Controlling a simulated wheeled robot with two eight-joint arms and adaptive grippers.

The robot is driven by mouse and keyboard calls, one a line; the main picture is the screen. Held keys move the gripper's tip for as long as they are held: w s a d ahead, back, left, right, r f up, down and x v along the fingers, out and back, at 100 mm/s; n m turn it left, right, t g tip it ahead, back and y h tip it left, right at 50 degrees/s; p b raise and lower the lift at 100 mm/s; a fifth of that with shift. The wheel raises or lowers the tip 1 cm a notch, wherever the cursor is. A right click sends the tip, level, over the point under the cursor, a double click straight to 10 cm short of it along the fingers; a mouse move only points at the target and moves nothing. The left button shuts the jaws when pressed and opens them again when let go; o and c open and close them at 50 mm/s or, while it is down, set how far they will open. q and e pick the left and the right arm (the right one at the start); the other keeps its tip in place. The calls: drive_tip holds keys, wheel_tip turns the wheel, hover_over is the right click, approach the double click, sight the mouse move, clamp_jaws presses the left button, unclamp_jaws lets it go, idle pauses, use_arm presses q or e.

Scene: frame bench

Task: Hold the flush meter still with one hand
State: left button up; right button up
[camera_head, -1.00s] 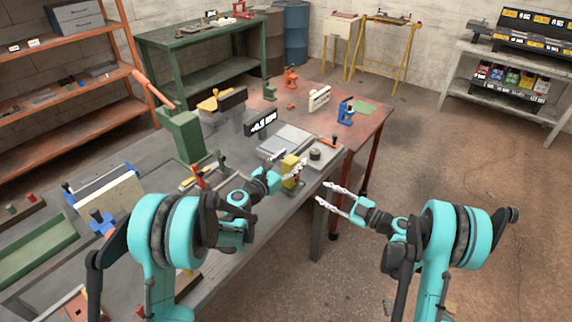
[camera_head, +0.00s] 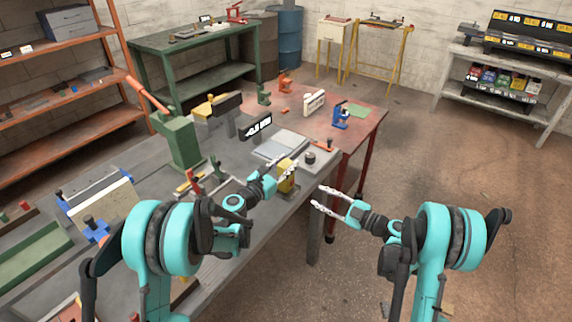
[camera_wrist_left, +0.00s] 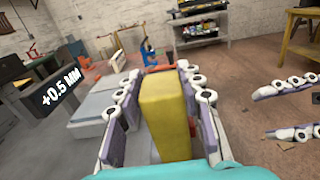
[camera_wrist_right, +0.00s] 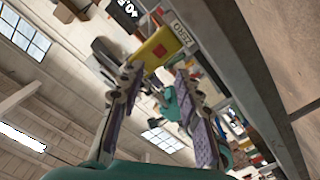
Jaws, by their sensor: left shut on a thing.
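A yellow block (camera_head: 286,181), which looks to be the flush meter, stands near the bench's front edge. In the left wrist view the yellow block (camera_wrist_left: 165,120) sits between both finger pads. My left gripper (camera_head: 279,168) is shut on it. A black readout (camera_head: 257,127) behind it shows +0.5 MM, also in the left wrist view (camera_wrist_left: 57,90). In the right wrist view the block (camera_wrist_right: 158,47) shows a red mark beside a ZERO label (camera_wrist_right: 181,33). My right gripper (camera_head: 320,198) is open and empty, right of the bench edge, apart from the block.
Grey plates (camera_head: 279,146) and a grey block with a black knob (camera_head: 320,160) lie just behind the yellow block. A green press (camera_head: 181,141) stands left. A blue clamp (camera_head: 341,116) is on the red-topped table (camera_head: 372,118). The floor at right is clear.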

clamp_jaws()
drive_tip(key=s+d+m, duration=0.1)
drive_tip(key=m, duration=0.7)
drive_tip(key=s+d+m, duration=0.1)
drive_tip(key=d+m, duration=0.1)
drive_tip(key=m, duration=0.6)
drive_tip(key=s+d+m, duration=0.1)
drive_tip(key=m, duration=0.8)
drive_tip(key=shift+d, duration=0.15)
